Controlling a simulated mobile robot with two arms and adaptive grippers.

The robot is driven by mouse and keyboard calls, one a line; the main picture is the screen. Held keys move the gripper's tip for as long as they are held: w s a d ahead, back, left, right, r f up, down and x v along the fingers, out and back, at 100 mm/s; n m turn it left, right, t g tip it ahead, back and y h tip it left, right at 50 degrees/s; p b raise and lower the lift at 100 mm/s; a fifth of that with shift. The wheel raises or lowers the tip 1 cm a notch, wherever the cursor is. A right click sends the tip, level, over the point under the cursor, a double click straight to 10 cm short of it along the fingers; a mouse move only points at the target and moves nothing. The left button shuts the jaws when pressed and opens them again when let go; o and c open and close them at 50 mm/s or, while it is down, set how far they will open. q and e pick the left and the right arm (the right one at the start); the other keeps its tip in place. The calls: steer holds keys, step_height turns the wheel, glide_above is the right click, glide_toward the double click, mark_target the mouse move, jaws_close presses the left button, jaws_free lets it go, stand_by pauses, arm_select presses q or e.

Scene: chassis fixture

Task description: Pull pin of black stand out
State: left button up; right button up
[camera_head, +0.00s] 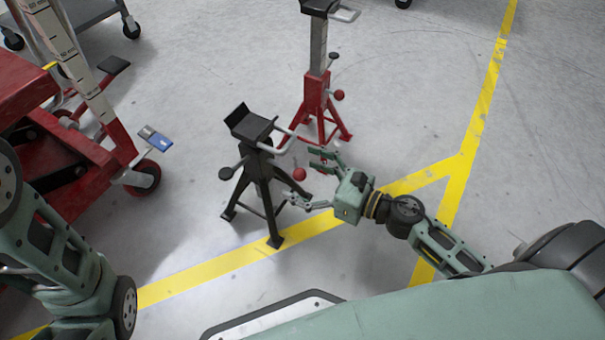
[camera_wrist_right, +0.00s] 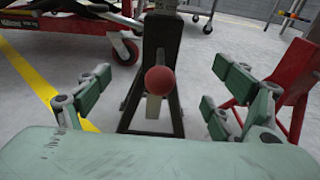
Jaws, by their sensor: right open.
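The black stand (camera_head: 262,180) stands upright on the floor in the middle of the head view. Its pin ends in a red ball knob (camera_head: 300,174) on the stand's right side. In the right wrist view the red knob (camera_wrist_right: 160,80) is near the centre, in front of the black stand (camera_wrist_right: 163,45). My right gripper (camera_head: 306,180) is open, with its fingers on either side of the knob's line and the knob ahead of them. The fingers (camera_wrist_right: 158,92) look apart from the knob and hold nothing. My left arm shows at the left, but its gripper is out of view.
A red stand (camera_head: 316,95) with its own red knob stands just behind the black one. A red wheeled machine (camera_head: 60,150) fills the left side. Yellow floor lines (camera_head: 455,200) cross the grey floor, which is clear at the right.

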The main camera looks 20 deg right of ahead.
steer(key=b+v, duration=0.2)
steer(key=v, duration=0.5)
steer(key=shift+s+d+f, duration=0.25)
steer(key=shift+s+f, duration=0.1)
